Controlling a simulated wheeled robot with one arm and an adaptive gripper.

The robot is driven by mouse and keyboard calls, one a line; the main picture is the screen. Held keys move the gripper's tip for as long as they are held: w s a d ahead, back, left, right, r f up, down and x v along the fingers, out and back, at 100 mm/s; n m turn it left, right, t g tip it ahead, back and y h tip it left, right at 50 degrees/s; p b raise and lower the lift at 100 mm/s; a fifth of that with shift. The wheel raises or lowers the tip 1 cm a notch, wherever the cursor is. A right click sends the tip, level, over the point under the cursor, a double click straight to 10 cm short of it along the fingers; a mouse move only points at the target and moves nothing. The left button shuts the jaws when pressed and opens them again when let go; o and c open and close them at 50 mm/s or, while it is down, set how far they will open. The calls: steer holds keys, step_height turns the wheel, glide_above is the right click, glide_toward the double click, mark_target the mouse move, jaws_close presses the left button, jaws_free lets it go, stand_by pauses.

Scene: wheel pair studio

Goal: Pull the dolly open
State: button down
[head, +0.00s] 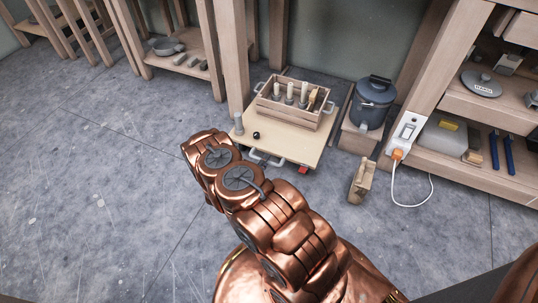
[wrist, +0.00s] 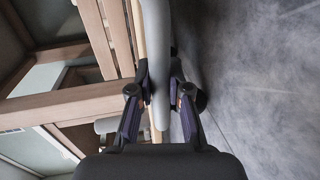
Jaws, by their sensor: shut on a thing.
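The dolly (head: 270,141) is a low, pale wooden platform on the floor, with a wooden crate (head: 318,122) of upright tools standing on it. A small dark knob and a grey peg are on its top, and a red piece shows at its front edge. In the wrist view a smooth grey bar, the dolly's handle (wrist: 157,45), runs upright through the picture. My gripper (wrist: 156,92) has its two dark fingers closed on this bar, one on each side.
A dark lidded pot (head: 373,103) on a wooden stand is close at the dolly's right. A small wooden block (head: 360,184) is on the floor in front of it. A white cable (head: 410,203) trails from a socket on the right shelf. Floor to the left is clear.

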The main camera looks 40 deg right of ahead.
steer(key=shift+s+a, duration=0.35)
steer(key=shift+a, duration=0.3)
steer(key=c, duration=1.1)
jaws_free()
steer(key=shift+a, duration=0.1)
steer(key=v, duration=1.1)
steer(key=shift+s+a, duration=0.2)
steer(key=shift+a, duration=0.15)
steer(key=shift+r, duration=0.15)
